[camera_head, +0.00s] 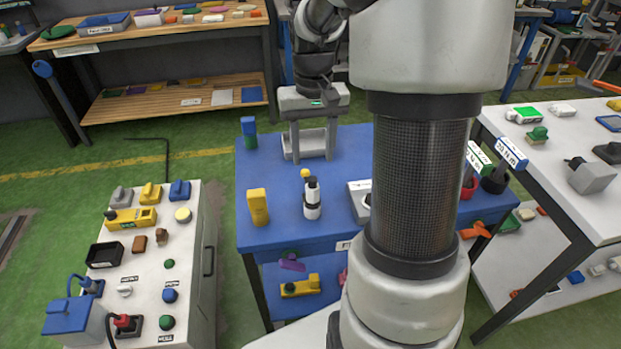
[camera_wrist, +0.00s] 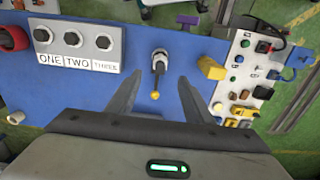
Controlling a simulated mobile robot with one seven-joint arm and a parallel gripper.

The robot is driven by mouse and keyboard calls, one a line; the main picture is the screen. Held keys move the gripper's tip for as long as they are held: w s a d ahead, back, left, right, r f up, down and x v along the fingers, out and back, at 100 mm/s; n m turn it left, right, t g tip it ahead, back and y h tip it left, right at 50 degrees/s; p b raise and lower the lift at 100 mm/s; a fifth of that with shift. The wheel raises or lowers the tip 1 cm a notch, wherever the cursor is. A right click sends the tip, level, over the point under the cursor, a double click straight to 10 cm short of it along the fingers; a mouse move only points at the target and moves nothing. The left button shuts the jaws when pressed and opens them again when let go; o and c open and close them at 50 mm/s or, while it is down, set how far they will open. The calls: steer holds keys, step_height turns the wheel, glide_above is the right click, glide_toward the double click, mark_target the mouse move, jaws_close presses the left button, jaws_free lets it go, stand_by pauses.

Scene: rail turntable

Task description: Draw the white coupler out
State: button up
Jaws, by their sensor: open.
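The white coupler (camera_head: 312,200) stands upright on the blue table, with black parts and a yellow ball on a lever. In the wrist view the coupler (camera_wrist: 160,57) shows just beyond the fingertips, and its black lever with the yellow ball points back between the fingers. My gripper (camera_head: 310,152) is open and empty, above the far part of the table behind the coupler. In the wrist view my gripper (camera_wrist: 160,78) has its two fingers wide apart, one on each side of the lever. I see no contact. How the coupler is seated below is hard to make out.
A panel labelled ONE, TWO, THREE (camera_wrist: 78,46) stands left of the coupler in the wrist view. A yellow block (camera_head: 258,207) and a blue-green block (camera_head: 249,132) stand on the blue table (camera_head: 275,165). A cluttered white cabinet (camera_head: 190,255) stands at the left.

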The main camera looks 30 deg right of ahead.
mark_target(312, 179)
step_height(312, 179, down, 9)
steer(key=shift+f+b, duration=0.2)
steer(key=shift+b, duration=0.3)
jaws_close()
steer(key=shift+r, duration=0.1)
steer(key=shift+r, duration=0.1)
steer(key=shift+r+p, duration=0.25)
steer(key=shift+p, duration=0.1)
steer(key=shift+r, duration=0.3)
stand_by(0.4)
steer(key=shift+r+p, duration=2.55)
steer(key=shift+r, duration=0.45)
steer(key=shift+r, duration=0.1)
